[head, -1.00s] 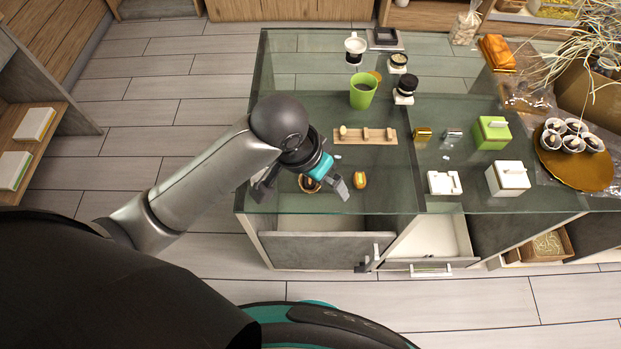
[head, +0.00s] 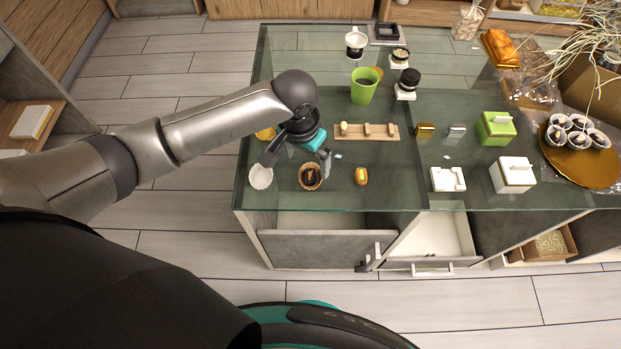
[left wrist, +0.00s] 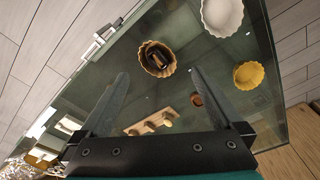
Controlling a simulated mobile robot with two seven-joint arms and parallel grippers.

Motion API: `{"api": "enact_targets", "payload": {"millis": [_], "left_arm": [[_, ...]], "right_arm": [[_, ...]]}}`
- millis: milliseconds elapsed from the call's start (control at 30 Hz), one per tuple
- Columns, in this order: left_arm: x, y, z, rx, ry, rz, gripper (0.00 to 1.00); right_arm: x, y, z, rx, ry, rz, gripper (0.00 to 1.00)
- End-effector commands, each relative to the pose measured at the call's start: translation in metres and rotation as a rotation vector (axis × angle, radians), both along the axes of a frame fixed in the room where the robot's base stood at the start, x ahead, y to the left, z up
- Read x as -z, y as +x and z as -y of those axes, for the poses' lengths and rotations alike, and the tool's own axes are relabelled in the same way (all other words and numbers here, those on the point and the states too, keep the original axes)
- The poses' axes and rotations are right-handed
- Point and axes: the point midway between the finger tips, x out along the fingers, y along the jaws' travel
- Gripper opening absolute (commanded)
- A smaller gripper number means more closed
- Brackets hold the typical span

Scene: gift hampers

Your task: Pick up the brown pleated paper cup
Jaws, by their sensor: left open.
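The brown pleated paper cup (head: 311,177) stands upright on the glass table near its front left edge, with a dark brown piece inside. It also shows in the left wrist view (left wrist: 170,67), ahead of the fingertips. My left gripper (head: 297,157) is open and empty, above the table and just behind the cup in the head view. In the left wrist view, its fingers (left wrist: 160,76) are spread wide, and the cup appears beyond them, not between them. My right gripper is out of view.
A white pleated cup (head: 261,177) and a yellow one (head: 265,134) stand left of the brown cup. A wooden rack (head: 368,132) and green cup (head: 364,86) stand behind. The glass front edge is close.

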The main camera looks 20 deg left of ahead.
Motion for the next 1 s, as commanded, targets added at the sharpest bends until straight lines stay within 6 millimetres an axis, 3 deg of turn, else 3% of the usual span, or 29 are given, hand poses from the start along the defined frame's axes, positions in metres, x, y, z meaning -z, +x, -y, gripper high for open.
{"api": "enact_targets", "payload": {"millis": [267, 533, 867, 1000], "left_arm": [[0.023, 0.002, 0.002, 0.000, -0.001, -0.001, 1.00], [0.062, 0.006, 0.005, 0.001, 0.001, 0.000, 1.00], [0.068, 0.007, 0.006, 0.002, 0.000, 0.002, 1.00], [0.067, 0.007, 0.006, 0.001, 0.000, 0.002, 0.84]], "right_arm": [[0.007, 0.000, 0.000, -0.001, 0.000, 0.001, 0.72], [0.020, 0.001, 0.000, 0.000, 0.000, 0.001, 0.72], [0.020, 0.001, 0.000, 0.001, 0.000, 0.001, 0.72], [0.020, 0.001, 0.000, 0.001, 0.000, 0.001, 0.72]]}}
